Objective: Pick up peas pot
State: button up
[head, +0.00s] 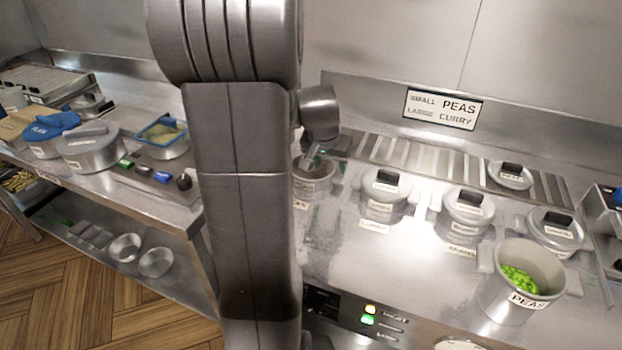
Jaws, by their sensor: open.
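The peas pot (494,293) is an open grey metal pot with side handles, a "PEAS" label and bright green peas inside. It stands upright at the front right of the steel counter, without a lid. My gripper (312,158) is open, partly hidden behind my arm, near an open pot (316,186) at the counter's left. It is well to the left of the peas pot and apart from it. I cannot tell whether it touches the pot near it.
Lidded pots (384,196) and (467,214) stand between my gripper and the peas pot. Another lidded pot (555,232) stands just behind the peas pot. A sign (441,109) reads "PEAS" and "CURRY". Bare counter (400,270) lies left of the peas pot.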

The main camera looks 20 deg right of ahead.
aim_at(333, 178)
jog(key=shift+s+p+x, duration=0.15)
jog(key=shift+x, duration=1.55)
jog(key=shift+s+p+x, duration=0.1)
jog(key=shift+p+x, duration=0.05)
jog(key=shift+x, duration=1.6)
jog(key=shift+d, duration=0.1)
jog(key=shift+c, duration=0.2)
grip_shut()
